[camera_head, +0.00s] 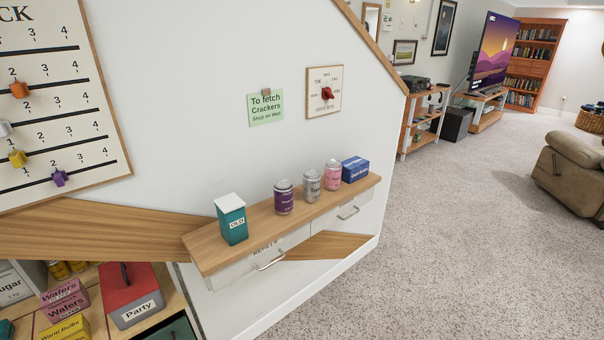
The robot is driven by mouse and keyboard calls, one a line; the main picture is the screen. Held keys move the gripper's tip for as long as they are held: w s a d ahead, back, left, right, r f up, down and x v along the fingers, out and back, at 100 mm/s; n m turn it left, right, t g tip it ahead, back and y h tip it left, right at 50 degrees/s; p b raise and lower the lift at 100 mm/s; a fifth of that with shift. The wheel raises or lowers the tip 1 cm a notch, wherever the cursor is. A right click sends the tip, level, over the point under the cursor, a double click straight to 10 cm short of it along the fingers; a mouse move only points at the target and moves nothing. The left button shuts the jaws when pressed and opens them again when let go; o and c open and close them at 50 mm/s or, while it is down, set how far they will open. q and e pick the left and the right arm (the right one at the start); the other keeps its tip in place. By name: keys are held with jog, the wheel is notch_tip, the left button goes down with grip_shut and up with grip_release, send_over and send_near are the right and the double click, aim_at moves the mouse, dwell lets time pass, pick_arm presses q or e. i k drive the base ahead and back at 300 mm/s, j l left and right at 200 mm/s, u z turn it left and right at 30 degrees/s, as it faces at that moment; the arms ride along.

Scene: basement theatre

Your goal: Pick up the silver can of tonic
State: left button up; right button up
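A silver can (312,187) stands upright on a narrow wooden wall shelf (252,232). Its label is too small to read with certainty. A purple can (284,197) stands to its left and a pink can (333,175) stands close to its right. Neither of my grippers shows in the head view.
A teal and white box marked OLD (232,220) and a blue box (355,169) share the shelf. Drawers with metal handles (269,262) sit below. A red-lidded Party box (135,295) is at the lower left. Open carpet (440,240) lies to the right.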

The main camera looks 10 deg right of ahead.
aim_at(311, 177)
jog(key=i+l+u, duration=0.15)
jog(key=l, duration=0.2)
jog(key=i+l+u, duration=0.3)
jog(key=l, duration=0.45)
jog(key=i+l+u, duration=0.15)
jog(key=l, duration=0.25)
jog(key=i+l+u, duration=0.15)
jog(key=l, duration=0.3)
jog(key=i+l+u, duration=0.15)
jog(key=l, duration=0.3)
jog(key=i, duration=0.05)
